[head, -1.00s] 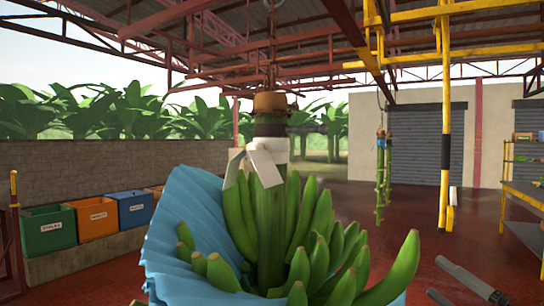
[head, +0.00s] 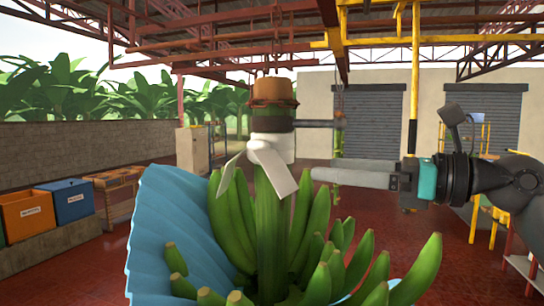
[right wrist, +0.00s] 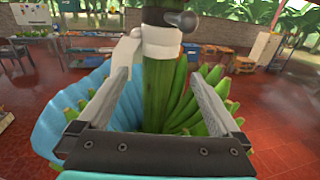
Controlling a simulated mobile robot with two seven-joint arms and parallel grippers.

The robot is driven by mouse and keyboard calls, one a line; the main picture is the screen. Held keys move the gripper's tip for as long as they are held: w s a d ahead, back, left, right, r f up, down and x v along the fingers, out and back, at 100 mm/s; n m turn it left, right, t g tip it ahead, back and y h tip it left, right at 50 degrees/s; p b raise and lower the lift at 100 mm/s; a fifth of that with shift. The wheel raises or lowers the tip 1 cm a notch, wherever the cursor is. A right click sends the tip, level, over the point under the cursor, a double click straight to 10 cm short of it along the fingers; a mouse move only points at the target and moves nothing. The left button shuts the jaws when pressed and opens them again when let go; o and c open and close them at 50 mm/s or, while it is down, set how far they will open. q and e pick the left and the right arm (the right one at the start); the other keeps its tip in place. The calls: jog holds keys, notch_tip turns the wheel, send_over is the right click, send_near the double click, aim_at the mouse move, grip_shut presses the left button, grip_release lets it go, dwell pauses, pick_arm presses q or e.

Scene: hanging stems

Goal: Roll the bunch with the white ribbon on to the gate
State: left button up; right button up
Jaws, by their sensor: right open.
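The bunch of green bananas (head: 240,225) hangs upright in front of me, with a blue cover (head: 165,235) open around its left side. A white ribbon (head: 268,155) is tied round its stem, with loose tails. My right gripper (head: 322,174) comes in from the right, with its fingertips just right of the stem below the ribbon knot. In the right wrist view, the open jaws (right wrist: 162,70) point at the stem (right wrist: 158,95), which shows between the fingers. I cannot tell whether they touch the ribbon. My left gripper is not in view. I cannot make out a gate for certain.
A dark bar (head: 312,124) sticks out to the right from the stem above the ribbon. A yellow post (head: 414,80) and overhead beams stand beyond. Orange (head: 27,215) and blue (head: 70,200) bins stand at the left. Open red floor lies behind the bunch.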

aim_at(289, 165)
jog(key=p+x, duration=0.2)
jog(key=x, duration=0.8)
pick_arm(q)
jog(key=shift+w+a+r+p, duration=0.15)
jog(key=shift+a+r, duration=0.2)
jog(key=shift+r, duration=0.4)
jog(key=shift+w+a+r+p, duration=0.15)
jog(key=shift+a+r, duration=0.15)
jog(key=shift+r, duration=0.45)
pick_arm(e)
jog(key=shift+w+a, duration=0.25)
jog(key=shift+a, duration=0.25)
jog(key=shift+c, duration=0.2)
grip_shut()
